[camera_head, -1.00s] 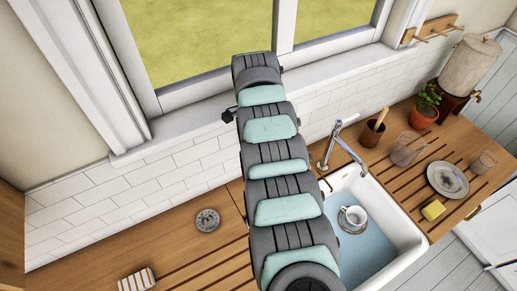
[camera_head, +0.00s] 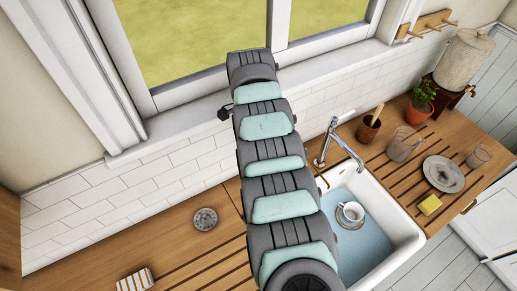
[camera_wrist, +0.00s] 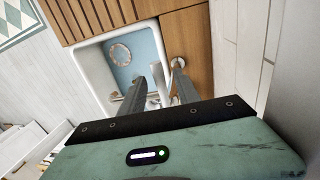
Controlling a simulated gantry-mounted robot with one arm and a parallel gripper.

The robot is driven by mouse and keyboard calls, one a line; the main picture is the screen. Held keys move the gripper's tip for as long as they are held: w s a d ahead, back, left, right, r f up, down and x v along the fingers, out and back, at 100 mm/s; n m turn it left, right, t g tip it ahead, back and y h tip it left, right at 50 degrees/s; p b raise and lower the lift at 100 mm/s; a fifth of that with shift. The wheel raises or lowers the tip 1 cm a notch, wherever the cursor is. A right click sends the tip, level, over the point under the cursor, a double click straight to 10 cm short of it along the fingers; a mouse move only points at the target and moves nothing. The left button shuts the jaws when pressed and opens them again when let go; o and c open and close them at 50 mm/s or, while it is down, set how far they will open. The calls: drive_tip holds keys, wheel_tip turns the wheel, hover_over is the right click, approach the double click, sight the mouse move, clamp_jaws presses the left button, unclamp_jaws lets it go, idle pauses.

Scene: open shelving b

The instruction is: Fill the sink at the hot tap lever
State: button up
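The chrome tap (camera_head: 338,145) stands at the sink's back edge in the head view, its spout over the basin. A small lever-like piece shows at its top; I cannot tell hot from cold. The white sink (camera_head: 407,240) holds pale blue water (camera_head: 362,245). A white cup (camera_head: 351,211) on a saucer sits in it. My gripper (camera_wrist: 158,82) points down near the sink's edge in the wrist view, its two fingers apart with nothing clearly held. A round metal piece (camera_wrist: 178,62) shows beside the right fingertip. My arm hides the gripper in the head view.
The wooden counter right of the sink holds a brown pot (camera_head: 369,129), a glass jug (camera_head: 402,146), a plate (camera_head: 443,174), a yellow sponge (camera_head: 430,204) and a plant (camera_head: 420,102). A tiled wall (camera_head: 90,192) and window stand behind. Counter left of the sink is mostly clear.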

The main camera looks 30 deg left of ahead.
wheel_tip(320, 180, up, 10)
drive_tip(key=w+a+b, duration=0.1)
drive_tip(key=b, duration=0.1)
drive_tip(key=shift+a+r, duration=0.25)
drive_tip(key=shift+a, duration=0.15)
